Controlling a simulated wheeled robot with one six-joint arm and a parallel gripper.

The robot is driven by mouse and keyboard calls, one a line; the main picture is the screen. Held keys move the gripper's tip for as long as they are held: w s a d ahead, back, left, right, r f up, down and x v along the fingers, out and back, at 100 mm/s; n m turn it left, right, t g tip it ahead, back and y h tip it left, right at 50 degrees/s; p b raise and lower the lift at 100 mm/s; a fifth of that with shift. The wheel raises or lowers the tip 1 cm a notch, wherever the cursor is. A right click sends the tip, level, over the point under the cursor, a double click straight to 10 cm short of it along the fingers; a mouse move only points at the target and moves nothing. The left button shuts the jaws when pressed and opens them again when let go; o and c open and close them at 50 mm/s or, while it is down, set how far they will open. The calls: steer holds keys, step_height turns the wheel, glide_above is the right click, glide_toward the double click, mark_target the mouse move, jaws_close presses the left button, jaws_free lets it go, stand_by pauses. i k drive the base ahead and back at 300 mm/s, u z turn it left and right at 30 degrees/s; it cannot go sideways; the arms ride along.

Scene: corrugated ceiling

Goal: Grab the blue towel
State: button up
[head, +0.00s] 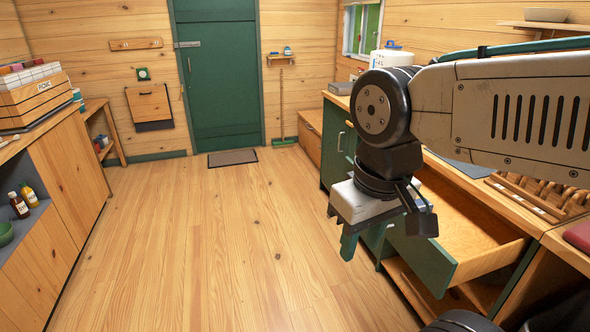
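I cannot make out a blue towel in the head view. My gripper (364,250) hangs at the end of my arm, over the floor just left of the open drawer. It has a pale body and green fingers, which look apart with nothing between them. The green-fronted drawer (425,258) is pulled out from the right-hand counter. The part of its inside that shows is bare wood; my arm and wrist hide some of the counter and drawer.
The right counter holds a wooden rack (535,198) and a dark red item (579,236) at the edge. A wooden box (38,98) stands on the left cabinet (66,178). The plank floor (215,240) between is clear, up to a doormat (232,157) by the green door (218,75).

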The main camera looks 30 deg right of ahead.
mark_target(422, 205)
steer(key=z, duration=1)
